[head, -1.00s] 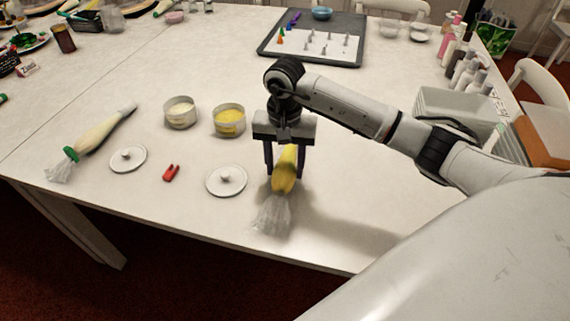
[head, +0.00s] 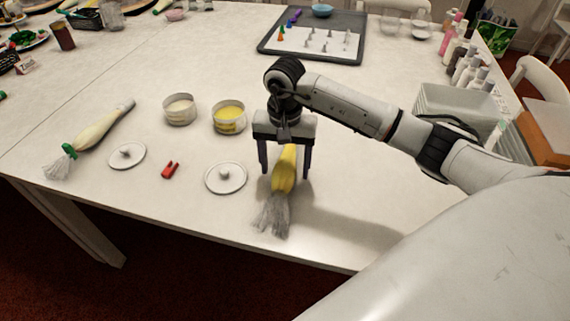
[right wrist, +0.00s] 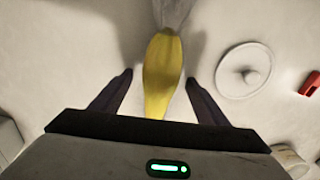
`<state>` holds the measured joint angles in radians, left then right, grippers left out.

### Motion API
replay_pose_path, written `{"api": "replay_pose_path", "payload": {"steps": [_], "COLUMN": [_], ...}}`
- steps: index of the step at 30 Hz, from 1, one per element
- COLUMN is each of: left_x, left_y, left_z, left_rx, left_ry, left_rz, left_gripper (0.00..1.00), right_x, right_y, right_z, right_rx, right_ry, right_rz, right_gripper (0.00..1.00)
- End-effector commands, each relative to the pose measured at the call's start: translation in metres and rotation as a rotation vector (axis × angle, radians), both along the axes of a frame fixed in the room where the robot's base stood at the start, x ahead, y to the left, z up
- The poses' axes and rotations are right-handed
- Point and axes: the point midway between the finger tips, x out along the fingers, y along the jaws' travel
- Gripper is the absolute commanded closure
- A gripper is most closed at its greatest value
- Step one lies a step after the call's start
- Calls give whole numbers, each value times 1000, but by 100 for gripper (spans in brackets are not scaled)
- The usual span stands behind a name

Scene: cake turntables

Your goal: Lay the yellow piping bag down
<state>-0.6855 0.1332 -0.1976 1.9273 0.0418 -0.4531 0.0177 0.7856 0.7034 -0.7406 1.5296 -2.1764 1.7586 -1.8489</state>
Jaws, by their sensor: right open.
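The yellow piping bag (head: 284,180) lies on the white table near its front edge, its clear crumpled end toward the edge. My right gripper (head: 284,176) is over it, open, with one finger on each side of the bag. In the right wrist view the yellow bag (right wrist: 162,75) runs between the fingers of the right gripper (right wrist: 160,82), with a gap on both sides. The bag's far end is hidden under the gripper. My left gripper is not in view.
A white lid (head: 225,177) lies just left of the bag, with a red clip (head: 171,170) beyond it. A bowl of yellow filling (head: 229,118) and a pale one (head: 180,109) stand behind. A cream piping bag (head: 98,130) lies at left. The table right of the gripper is clear.

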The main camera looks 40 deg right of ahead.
Motion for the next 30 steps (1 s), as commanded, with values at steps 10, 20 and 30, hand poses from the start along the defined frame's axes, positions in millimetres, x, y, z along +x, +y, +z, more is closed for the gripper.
{"api": "replay_pose_path", "payload": {"steps": [10, 20, 30], "left_x": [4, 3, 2], "left_y": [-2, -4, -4], "left_z": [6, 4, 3], "left_rx": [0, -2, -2], "left_ry": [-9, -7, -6], "left_rz": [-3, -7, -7], "left_gripper": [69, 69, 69], "right_x": [1, 0, -1], "right_y": [-1, 1, 1], "right_z": [29, 90, 103], "right_rx": [-3, -1, -1], "right_ry": [-4, -4, 1], "right_rz": [0, 0, 0], "right_gripper": [32, 32, 32]}}
